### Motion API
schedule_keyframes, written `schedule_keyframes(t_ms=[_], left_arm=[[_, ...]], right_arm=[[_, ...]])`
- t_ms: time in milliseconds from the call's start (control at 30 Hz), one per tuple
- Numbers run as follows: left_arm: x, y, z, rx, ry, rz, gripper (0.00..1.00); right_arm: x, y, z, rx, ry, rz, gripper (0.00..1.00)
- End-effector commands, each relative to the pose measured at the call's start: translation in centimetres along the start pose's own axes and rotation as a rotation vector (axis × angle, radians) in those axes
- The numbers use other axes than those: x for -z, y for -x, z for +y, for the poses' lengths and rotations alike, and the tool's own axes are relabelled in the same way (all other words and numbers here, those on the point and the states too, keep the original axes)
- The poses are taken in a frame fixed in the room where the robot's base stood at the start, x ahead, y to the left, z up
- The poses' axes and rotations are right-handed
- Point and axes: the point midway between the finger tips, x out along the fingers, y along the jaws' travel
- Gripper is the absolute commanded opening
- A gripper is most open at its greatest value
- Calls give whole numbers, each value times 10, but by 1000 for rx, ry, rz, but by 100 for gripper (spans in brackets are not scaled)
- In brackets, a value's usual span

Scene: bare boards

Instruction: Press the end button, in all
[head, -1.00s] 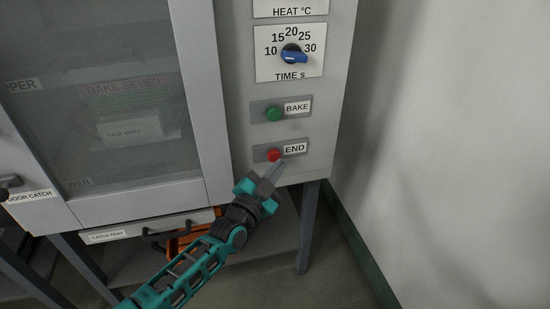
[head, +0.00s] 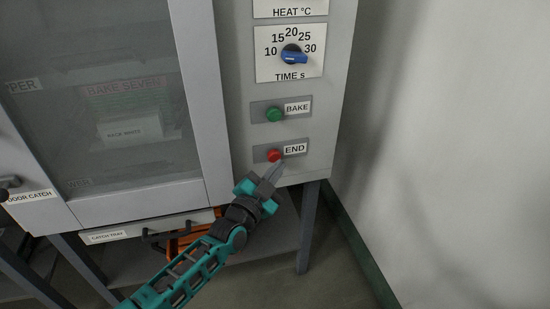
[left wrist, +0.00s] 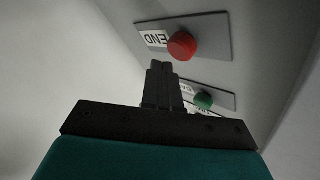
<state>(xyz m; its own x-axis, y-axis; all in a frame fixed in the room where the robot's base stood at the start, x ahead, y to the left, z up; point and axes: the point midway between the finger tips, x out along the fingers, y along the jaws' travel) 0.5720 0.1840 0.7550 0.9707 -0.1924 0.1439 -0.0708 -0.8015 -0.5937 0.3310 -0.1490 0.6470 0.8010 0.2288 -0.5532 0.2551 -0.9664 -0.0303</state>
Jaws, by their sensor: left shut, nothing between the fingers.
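The red end button (head: 274,155) sits on a grey plate beside its END label (head: 295,149), low on the oven's control panel. In the left wrist view the red button (left wrist: 182,46) stands out from its plate, just above and right of the fingertips. My left gripper (head: 279,164) is shut and empty. Its tips are close below and right of the button in the head view; I cannot tell whether they touch the panel, but a gap to the button shows in the wrist view. My right gripper is not in view.
The green BAKE button (head: 274,114) is above the end button, and the blue time dial (head: 293,57) above that. The glass oven door (head: 110,90) is at left. The catch tray (head: 130,231) is below it. A bare wall (head: 460,130) is at right.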

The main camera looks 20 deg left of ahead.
Motion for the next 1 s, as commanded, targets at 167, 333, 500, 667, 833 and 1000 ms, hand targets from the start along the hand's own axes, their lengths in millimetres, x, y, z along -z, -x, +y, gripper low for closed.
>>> schedule_keyframes(t_ms=[167, 333, 500, 667, 833, 1000], left_arm=[[0, 0, 0, 0, 0, 0, 0], [0, 0, 0, 0, 0, 0, 0], [0, 0, 0, 0, 0, 0, 0], [-1, -1, -1, 0, 0, 0, 0], [-4, -5, -4, 1, -2, 1, 0], [-4, -6, -4, 0, 0, 0, 0]], right_arm=[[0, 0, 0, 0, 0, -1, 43], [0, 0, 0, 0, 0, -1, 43], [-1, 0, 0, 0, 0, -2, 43], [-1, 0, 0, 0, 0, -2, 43], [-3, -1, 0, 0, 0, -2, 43], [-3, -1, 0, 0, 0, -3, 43]])
